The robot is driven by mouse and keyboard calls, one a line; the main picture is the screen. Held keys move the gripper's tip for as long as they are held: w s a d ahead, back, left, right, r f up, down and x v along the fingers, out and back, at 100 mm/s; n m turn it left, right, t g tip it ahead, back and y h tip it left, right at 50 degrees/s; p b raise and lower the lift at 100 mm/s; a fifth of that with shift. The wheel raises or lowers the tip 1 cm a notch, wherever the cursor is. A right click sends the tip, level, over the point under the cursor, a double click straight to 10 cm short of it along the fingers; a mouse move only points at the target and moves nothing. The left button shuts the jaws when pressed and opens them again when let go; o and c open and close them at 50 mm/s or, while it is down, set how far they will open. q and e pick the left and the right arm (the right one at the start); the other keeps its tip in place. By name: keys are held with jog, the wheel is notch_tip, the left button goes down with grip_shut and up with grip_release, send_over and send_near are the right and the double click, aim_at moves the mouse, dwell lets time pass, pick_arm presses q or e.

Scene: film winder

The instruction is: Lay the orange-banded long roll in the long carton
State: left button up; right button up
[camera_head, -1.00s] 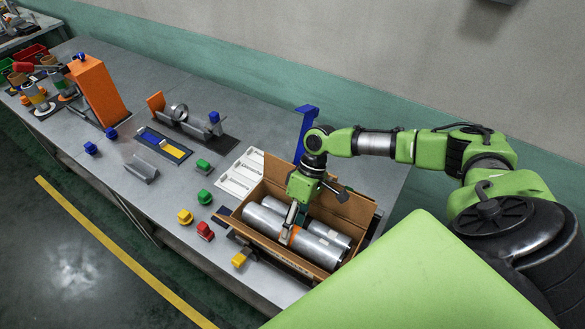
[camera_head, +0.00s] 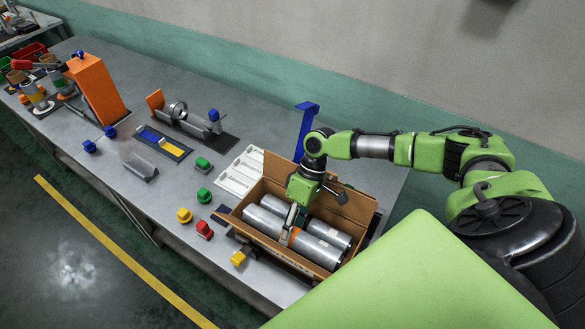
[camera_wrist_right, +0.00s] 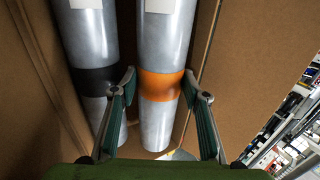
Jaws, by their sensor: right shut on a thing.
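The orange-banded long roll (camera_wrist_right: 161,45) is silver with an orange band and a white label. It lies inside the long carton (camera_head: 354,208), whose flaps are open. My right gripper (camera_wrist_right: 160,82) is shut on this roll, with one finger on each side at the orange band. In the head view the right gripper (camera_head: 291,225) reaches down into the carton and hides part of the roll. A second silver roll with a black band (camera_wrist_right: 97,80) lies beside it in the carton. My left gripper is not in view.
Yellow (camera_head: 184,215), red (camera_head: 204,230) and green (camera_head: 204,196) blocks sit left of the carton. A blue upright bracket (camera_head: 304,130) stands behind it. A white slotted tray (camera_head: 240,172) lies beside it. An orange stand (camera_head: 97,88) is farther left.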

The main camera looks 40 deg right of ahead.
jog(key=shift+f, duration=0.55)
jog(key=o, duration=1.6)
jog(key=shift+o, duration=0.2)
jog(key=shift+f, duration=0.1)
jog(key=shift+c, duration=1.4)
